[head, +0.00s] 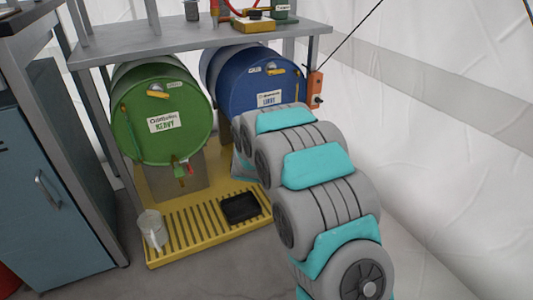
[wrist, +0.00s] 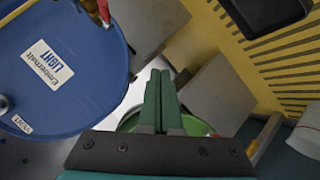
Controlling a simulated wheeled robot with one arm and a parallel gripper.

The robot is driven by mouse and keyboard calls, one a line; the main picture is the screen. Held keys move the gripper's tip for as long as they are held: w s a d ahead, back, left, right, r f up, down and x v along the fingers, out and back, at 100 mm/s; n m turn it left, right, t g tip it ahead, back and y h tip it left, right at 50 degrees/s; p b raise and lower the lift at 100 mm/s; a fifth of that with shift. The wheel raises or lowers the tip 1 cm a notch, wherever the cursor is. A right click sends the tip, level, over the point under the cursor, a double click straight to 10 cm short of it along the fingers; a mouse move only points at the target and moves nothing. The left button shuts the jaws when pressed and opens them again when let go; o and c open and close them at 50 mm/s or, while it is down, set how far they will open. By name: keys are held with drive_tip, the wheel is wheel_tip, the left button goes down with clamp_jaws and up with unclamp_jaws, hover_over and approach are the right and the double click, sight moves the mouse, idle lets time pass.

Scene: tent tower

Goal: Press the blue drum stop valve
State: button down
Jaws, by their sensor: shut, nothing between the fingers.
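The blue drum (head: 245,80) lies on its side under the grey shelf, with its labelled round face toward me. In the head view my arm covers its lower face, so its stop valve is hidden there. The blue drum fills the left of the wrist view (wrist: 60,95). A red part (wrist: 104,12), which looks like its valve handle, shows at the top edge and is partly cut off. My gripper (wrist: 160,74) is shut and empty, to the right of the drum face, apart from the red part in the picture. The head view does not show the fingers clearly.
A green drum (head: 160,130) with a red-handled valve (head: 186,168) lies to the left. A yellow slatted tray (head: 200,222) below holds a black pan (head: 240,208) and a clear jug (head: 152,230). An orange box (head: 314,88) hangs at the right shelf post.

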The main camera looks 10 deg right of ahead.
drive_tip(key=w+f+n+t+h, duration=0.2)
drive_tip(key=w+f+t, duration=0.15)
drive_tip(key=w, duration=0.25)
drive_tip(key=s+d+f+n+t+h+p, duration=0.2)
drive_tip(key=s+f+n+t+h, duration=0.3)
drive_tip(key=f, duration=0.3)
drive_tip(key=shift+s+d+f+n+t+h, duration=0.3)
drive_tip(key=shift+n+t+h, duration=0.3)
drive_tip(key=shift+n, duration=0.3)
drive_tip(key=s+d+r+b+x, duration=0.1)
drive_tip(key=d+x, duration=0.1)
drive_tip(key=x, duration=1)
drive_tip(key=shift+d+r, duration=0.2)
drive_tip(key=shift+d, duration=0.1)
